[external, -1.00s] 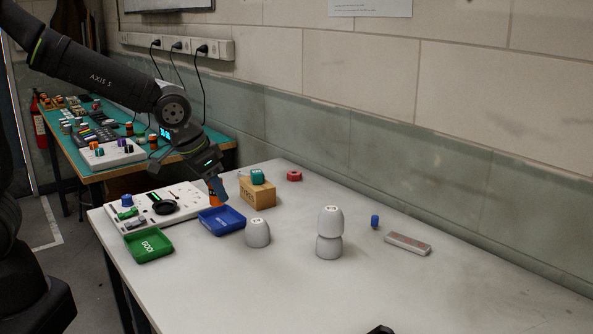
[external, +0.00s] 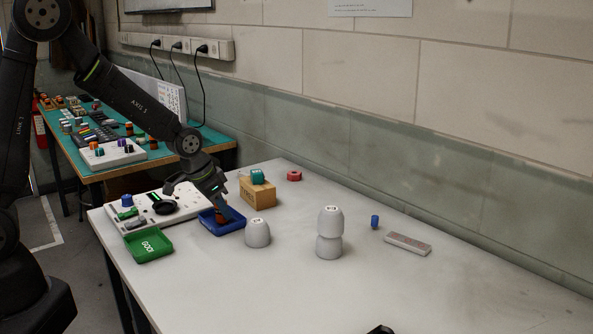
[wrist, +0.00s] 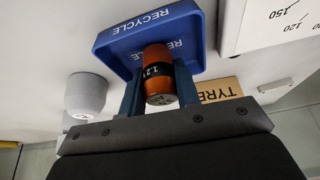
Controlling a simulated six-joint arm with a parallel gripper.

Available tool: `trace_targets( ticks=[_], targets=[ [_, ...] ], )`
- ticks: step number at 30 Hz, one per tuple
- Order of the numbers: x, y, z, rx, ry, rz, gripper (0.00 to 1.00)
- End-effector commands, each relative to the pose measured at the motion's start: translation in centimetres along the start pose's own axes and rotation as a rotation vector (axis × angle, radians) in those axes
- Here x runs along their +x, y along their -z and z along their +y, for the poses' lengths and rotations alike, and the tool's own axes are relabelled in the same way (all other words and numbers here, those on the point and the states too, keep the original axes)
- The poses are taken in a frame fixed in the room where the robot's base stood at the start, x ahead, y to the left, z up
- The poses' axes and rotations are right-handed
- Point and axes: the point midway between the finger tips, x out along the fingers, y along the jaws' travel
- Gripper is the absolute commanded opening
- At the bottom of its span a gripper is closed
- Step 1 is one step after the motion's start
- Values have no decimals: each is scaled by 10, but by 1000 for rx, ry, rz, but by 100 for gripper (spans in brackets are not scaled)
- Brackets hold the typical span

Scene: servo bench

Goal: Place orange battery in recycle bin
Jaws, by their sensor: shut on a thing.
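The orange battery (wrist: 158,62) has a dark band and shows between the two fingers of my gripper (wrist: 160,92) in the wrist view. My gripper is shut on it. In the external view, my gripper (external: 222,212) points down into the blue recycle bin (external: 234,228), and the battery (external: 220,219) shows as a small orange patch over the bin's interior. The blue bin (wrist: 110,48), marked RECYCLE, lies behind the battery in the wrist view. I cannot tell whether the battery touches the bin floor.
A green GOOD tray (external: 150,258) stands left of the bin. A white tester panel (external: 185,204) is behind it.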

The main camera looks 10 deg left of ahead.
Motion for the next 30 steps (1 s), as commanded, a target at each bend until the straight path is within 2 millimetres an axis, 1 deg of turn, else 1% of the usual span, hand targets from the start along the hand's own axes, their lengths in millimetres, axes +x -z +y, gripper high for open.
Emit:
trace_targets(
  ticks=[1,11,12,14,15,25,28,30],
  targets=[
    [3,-1,0,0,0,0,4],
    [5,-2,0,0,0,1,4],
    [6,-2,0,0,0,1,31],
    [6,-2,0,0,0,1,43],
    [6,-2,0,0,0,1,51],
    [4,-1,0,0,0,2,51],
    [-2,0,0,0,0,4,51],
    [-11,0,0,0,0,5,51]
  ],
)
